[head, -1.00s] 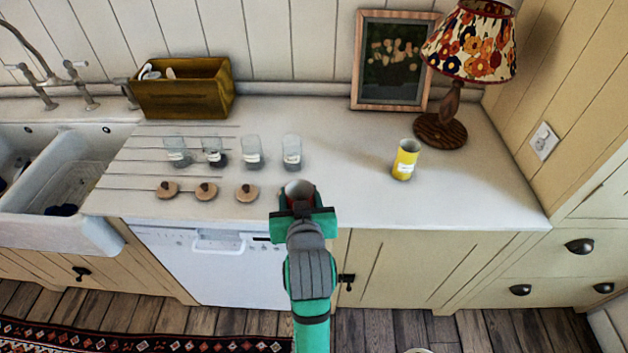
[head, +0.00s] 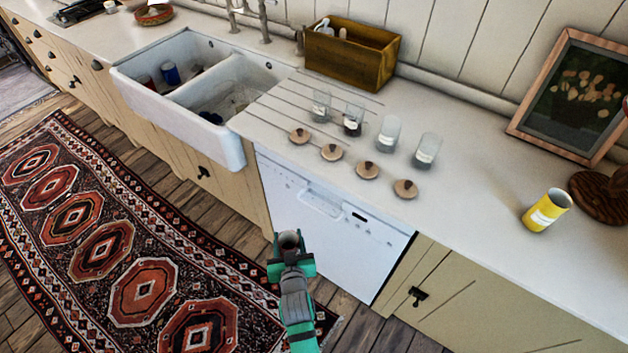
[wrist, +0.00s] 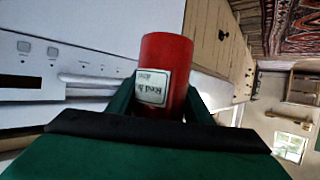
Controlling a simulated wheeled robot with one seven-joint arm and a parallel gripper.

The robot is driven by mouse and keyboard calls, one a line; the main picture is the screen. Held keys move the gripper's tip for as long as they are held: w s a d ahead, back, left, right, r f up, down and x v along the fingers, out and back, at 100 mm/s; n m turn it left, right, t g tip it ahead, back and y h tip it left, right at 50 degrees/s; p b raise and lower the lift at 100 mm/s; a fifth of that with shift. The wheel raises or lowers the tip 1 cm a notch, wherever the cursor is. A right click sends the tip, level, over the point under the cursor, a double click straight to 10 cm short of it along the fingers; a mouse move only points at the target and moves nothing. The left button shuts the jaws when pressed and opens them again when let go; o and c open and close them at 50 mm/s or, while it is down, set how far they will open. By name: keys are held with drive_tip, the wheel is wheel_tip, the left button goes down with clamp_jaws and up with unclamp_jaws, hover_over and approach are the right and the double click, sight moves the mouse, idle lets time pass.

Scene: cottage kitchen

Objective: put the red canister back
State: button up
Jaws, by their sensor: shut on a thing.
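My gripper (head: 291,258) is shut on the red canister (wrist: 167,75), which has a white label. In the head view the open top of the canister (head: 290,239) shows between the fingers, in front of the white dishwasher and apart from the counter. In the wrist view the green fingers are on either side of its lower part. A yellow canister (head: 547,209) with a white label stands on the counter at the right.
Several glass jars (head: 389,133) stand on the counter (head: 462,218), with round wooden lids (head: 368,170) in front of them. A wooden box (head: 352,50) is behind. The double sink (head: 215,100) holds a blue item (head: 171,73) and a reddish one. A picture frame (head: 573,97) leans at right.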

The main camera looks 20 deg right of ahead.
drive_tip(key=w+a+f+n+y, duration=0.1)
drive_tip(key=a+f, duration=0.3)
drive_tip(key=shift+w+a+f, duration=0.15)
drive_tip(key=shift+w+f, duration=0.05)
drive_tip(key=shift+w, duration=0.2)
